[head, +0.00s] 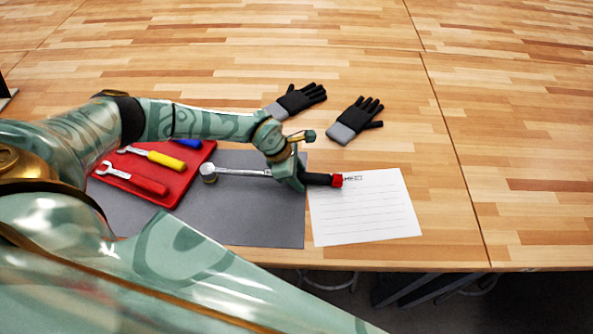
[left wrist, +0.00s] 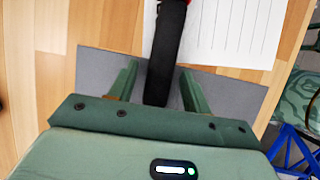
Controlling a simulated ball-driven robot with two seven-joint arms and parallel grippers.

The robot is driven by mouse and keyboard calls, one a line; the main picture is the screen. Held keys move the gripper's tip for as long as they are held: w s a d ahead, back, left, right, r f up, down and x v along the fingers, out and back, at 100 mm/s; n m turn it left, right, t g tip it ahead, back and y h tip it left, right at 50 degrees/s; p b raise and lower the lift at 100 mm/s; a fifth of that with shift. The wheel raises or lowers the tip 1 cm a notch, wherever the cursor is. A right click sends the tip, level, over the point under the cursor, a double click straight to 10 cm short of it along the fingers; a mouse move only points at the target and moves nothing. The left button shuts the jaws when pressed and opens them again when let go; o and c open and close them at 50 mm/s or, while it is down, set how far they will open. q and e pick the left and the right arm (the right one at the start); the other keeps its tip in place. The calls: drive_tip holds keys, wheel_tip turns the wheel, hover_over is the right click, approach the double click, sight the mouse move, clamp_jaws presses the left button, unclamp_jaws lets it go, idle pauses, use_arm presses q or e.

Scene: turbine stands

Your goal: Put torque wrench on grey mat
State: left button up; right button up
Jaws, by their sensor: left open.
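The torque wrench (head: 240,172) has a silver ratchet head and shaft, a black handle and a red end. Its head and shaft are over the grey mat (head: 270,225), and its handle reaches past the mat's right edge over a white sheet. My left gripper (head: 292,172) is at the handle. In the left wrist view my left gripper (left wrist: 158,68) is open, with the wrench's black handle (left wrist: 167,50) running between its fingers. The fingers hide part of the wrench in the head view. My right gripper is not in view.
A red tray (head: 184,192) with several hand tools lies at the mat's left. The lined white sheet (head: 370,215) is at the mat's right. Two black-and-grey gloves (head: 298,99) (head: 352,122) lie behind. The wooden table is clear farther back and right.

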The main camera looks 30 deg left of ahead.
use_arm(q)
drive_tip(key=p+v, duration=0.1)
drive_tip(key=v, duration=1.2)
drive_tip(key=shift+w+d+r, duration=0.15)
drive_tip(key=shift+d+r, duration=0.05)
